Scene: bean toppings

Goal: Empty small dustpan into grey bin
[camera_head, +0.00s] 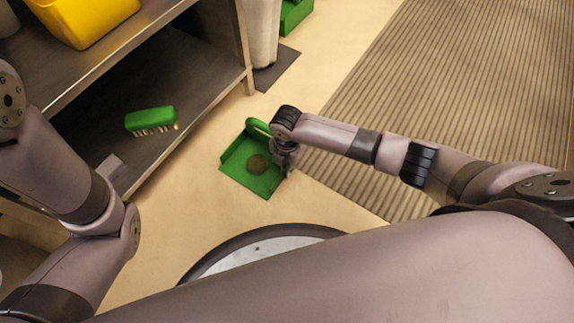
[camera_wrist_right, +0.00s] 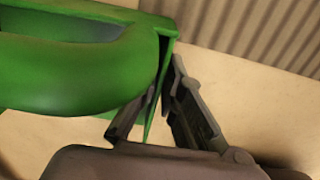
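The small green dustpan (camera_head: 237,168) is low over the floor in the middle of the head view, with a round brown heap (camera_head: 257,164) in it. I cannot tell whether it touches the floor. My right gripper (camera_head: 288,163) is at its right side. In the right wrist view, the fingers (camera_wrist_right: 165,85) come together at the tips on either side of a thin green wall of the dustpan (camera_wrist_right: 75,75). The grey bin (camera_head: 262,30) stands at the top, beside the shelf; its upper part is out of the picture. My left arm shows at the left, but its gripper does not.
A metal shelf unit (camera_head: 160,25) stands at the left. A green brush (camera_head: 150,120) lies on its lower shelf and a yellow container (camera_head: 85,20) is above. Another green object (camera_head: 294,14) is past the bin. Ribbed matting (camera_head: 460,70) covers the right; floor between dustpan and bin is clear.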

